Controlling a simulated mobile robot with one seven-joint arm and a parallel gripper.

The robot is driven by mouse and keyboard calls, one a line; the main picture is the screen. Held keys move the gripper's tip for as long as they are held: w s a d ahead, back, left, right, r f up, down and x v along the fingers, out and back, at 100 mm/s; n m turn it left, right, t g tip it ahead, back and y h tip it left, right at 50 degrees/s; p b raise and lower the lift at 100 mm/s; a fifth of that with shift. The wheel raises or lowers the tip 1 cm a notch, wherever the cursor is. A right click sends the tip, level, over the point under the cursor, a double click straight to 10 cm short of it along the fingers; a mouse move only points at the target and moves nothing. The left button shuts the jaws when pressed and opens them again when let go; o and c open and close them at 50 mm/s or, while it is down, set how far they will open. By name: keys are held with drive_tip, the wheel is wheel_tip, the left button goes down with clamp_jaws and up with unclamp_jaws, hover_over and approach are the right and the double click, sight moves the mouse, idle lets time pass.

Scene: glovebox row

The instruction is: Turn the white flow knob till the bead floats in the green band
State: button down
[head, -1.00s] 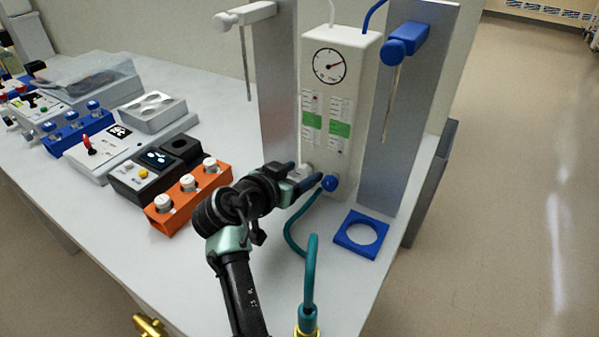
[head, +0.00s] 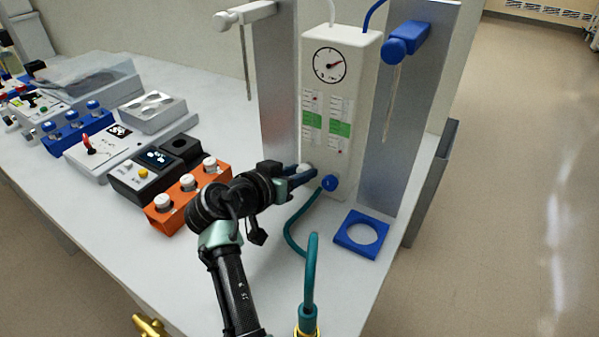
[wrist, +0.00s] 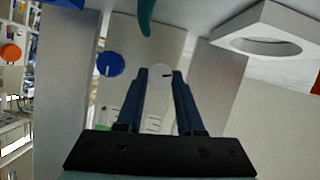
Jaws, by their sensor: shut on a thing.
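The white flow knob (head: 306,168) is low on the front of the white flow panel (head: 345,60), left of a blue knob (head: 330,183). My gripper (head: 303,176) is shut on the white knob, which shows between my two fingertips in the wrist view (wrist: 160,76). A dark mark shows on the knob's face there. Two scaled tubes on the panel carry green bands, a left band (head: 312,121) and a right band (head: 340,129). A small red spot, seemingly the bead, shows above the left band; another shows below the right band. Both are tiny.
Metal pillars (head: 273,90) stand on both sides of the panel. A teal hose (head: 290,235) runs in front of it. A blue ring holder (head: 361,234) lies at the right. An orange rack (head: 188,197) with white-capped vials stands left of my arm.

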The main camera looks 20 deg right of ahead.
drive_tip(key=shift+w+a+f+n+g+h+b, duration=0.1)
drive_tip(key=shift+n+g+h+b, duration=0.15)
drive_tip(key=shift+n, duration=0.35)
drive_tip(key=shift+w+n+g+h+b, duration=0.15)
drive_tip(key=shift+n+g+h, duration=0.2)
drive_tip(key=shift+n, duration=0.25)
drive_tip(key=n+g+h+b, duration=0.1)
drive_tip(key=n, duration=0.2)
drive_tip(key=shift+f+h+b, duration=0.15)
drive_tip(key=shift+h+b, duration=0.2)
drive_tip(key=shift+h, duration=0.05)
drive_tip(key=n+h+b, duration=0.1)
drive_tip(key=n, duration=0.2)
drive_tip(key=shift+a+f+n+g+h+b, duration=0.1)
drive_tip(key=shift+f+n+g+h+b, duration=0.05)
drive_tip(key=shift+n+g+h+b, duration=0.2)
drive_tip(key=shift+f+n+h+b, duration=0.1)
drive_tip(key=shift+n+h+b, duration=0.5)
drive_tip(key=shift+n, duration=1.05)
drive_tip(key=c, duration=0.5)
unclamp_jaws()
drive_tip(key=shift+c, duration=0.2)
drive_tip(key=shift+a, duration=0.1)
drive_tip(key=v, duration=1.3)
drive_tip(key=shift+f, duration=0.1)
